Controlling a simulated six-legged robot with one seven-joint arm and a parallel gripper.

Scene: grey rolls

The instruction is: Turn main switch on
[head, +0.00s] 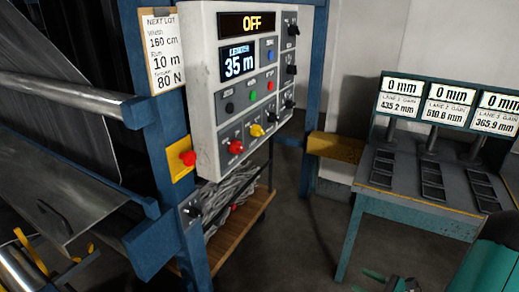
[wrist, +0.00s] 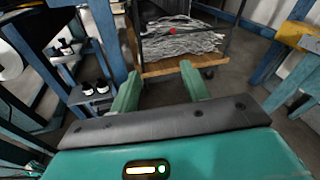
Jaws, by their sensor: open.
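A pale control panel (head: 240,90) hangs on the blue frame in the head view. Its top display (head: 246,24) reads OFF, and the display below reads 35 m. Black switches (head: 291,68) line its right side, with coloured buttons and knobs lower down. I cannot tell which is the main switch. A black rotary knob (head: 192,210) sits on a small plate on the post below the panel. My gripper (wrist: 161,84) is open and empty, its green fingers apart above the floor. In the head view its tip (head: 388,282) shows at the bottom right, away from the panel.
A red button on a yellow plate (head: 182,160) is on the blue post. A wooden cart (wrist: 184,65) with grey scrap stands under the panel. A teal bench (head: 410,205) with lane displays stands right. Metal rollers and sheet are at left. Floor between is clear.

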